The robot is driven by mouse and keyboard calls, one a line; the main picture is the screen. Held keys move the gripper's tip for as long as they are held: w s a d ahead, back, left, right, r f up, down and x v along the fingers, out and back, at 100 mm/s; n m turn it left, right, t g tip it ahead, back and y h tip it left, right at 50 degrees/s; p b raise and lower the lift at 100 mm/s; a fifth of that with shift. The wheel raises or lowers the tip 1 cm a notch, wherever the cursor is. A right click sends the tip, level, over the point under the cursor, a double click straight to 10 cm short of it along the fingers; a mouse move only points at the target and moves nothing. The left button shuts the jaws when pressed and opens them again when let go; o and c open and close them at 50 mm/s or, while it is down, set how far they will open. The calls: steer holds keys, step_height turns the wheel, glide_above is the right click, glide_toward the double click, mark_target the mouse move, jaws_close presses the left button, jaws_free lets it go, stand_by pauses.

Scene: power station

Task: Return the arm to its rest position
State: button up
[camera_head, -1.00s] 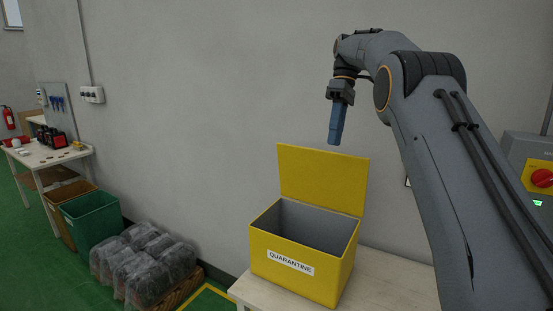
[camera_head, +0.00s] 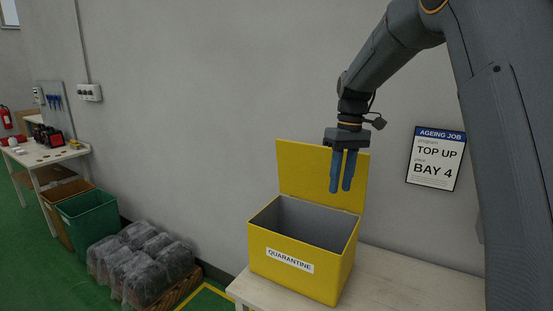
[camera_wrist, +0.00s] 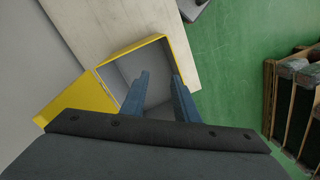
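My gripper (camera_head: 341,188) points straight down in the head view, in front of the raised lid of the yellow quarantine box (camera_head: 262,252). Its two blue fingers are apart with nothing between them. In the wrist view the open fingers (camera_wrist: 160,95) reach over the yellow box (camera_wrist: 132,49), and the grey inside of the box shows between and beyond them. My arm comes down from the top right of the head view.
The box stands on a pale table (camera_head: 400,282) against a grey wall. Wrapped goods (camera_head: 140,262), a green bin (camera_head: 90,215) and a side table (camera_head: 45,155) stand at left. The table right of the box is clear.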

steer(key=s+f+m, duration=0.2)
steer(key=s+f, duration=0.3)
steer(key=s, duration=0.3)
steer(key=s+d+f+m+t+b, duration=0.1)
steer(key=s+f+m, duration=0.1)
steer(key=s+f, duration=0.3)
steer(key=s+f+m+t+h, duration=0.1)
steer(key=s+f, duration=0.4)
steer(key=s, duration=0.8)
steer(key=shift+d+f+m+b, duration=0.3)
steer(key=shift+d+m+b, duration=0.05)
steer(key=shift+m+b, duration=0.05)
